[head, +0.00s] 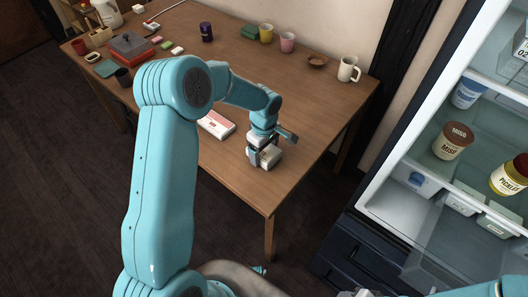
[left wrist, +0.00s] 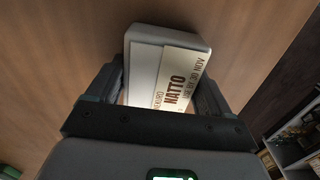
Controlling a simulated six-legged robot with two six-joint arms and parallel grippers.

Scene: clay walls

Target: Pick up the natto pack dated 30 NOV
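The natto pack (left wrist: 172,70) is white, with a cream label reading NATTO and a date ending in 30 NOV in the left wrist view. In the head view the pack (head: 268,158) is at the table's near right corner, partly covered by my left gripper (head: 264,150). The fingers of my left gripper (left wrist: 160,92) stand on either side of the pack, close to its edges. I cannot tell if they press on it or if it is off the table. My right arm shows only in part at the bottom right edge, its fingers not clear.
A flat pink-and-white pack (head: 216,123) lies left of my left gripper on the wooden table (head: 310,120). Mugs (head: 348,70), a small bowl (head: 317,61) and a red-and-grey box (head: 131,45) stand farther back. An open fridge (head: 400,205) with jars is at the right.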

